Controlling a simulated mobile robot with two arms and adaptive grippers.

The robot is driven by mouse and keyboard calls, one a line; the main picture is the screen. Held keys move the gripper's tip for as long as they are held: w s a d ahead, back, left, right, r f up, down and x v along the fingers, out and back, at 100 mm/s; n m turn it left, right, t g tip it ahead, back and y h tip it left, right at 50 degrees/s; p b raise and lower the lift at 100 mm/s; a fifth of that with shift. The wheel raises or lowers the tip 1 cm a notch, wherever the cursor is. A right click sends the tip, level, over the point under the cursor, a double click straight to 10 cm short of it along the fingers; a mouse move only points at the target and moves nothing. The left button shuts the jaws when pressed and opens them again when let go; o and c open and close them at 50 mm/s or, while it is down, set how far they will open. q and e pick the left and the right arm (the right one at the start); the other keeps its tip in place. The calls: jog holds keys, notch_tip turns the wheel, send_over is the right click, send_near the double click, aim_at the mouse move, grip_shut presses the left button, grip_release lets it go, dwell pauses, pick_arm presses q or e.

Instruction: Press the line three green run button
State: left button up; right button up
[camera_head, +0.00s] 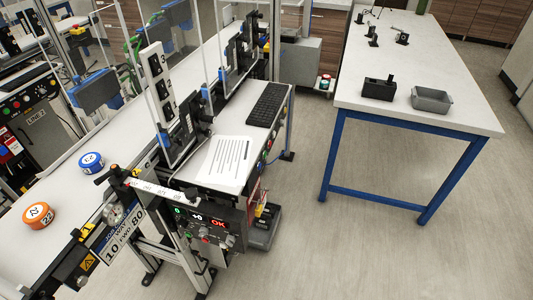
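No label reading line three is legible in this view. A control panel marked LINE 2 (37,117) stands at the left edge, with a row of small red, green and dark buttons above its label. A green button (264,157) shows on the right side of the near machine, among other coloured buttons; I cannot read which line it belongs to. Neither of my grippers is in view.
A near conveyor (110,180) carries a blue puck (91,162) and an orange puck (39,215). A keyboard (267,104) and paper sheet (225,160) lie beside it. A white table (430,60) with blue legs stands right. Floor between is clear.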

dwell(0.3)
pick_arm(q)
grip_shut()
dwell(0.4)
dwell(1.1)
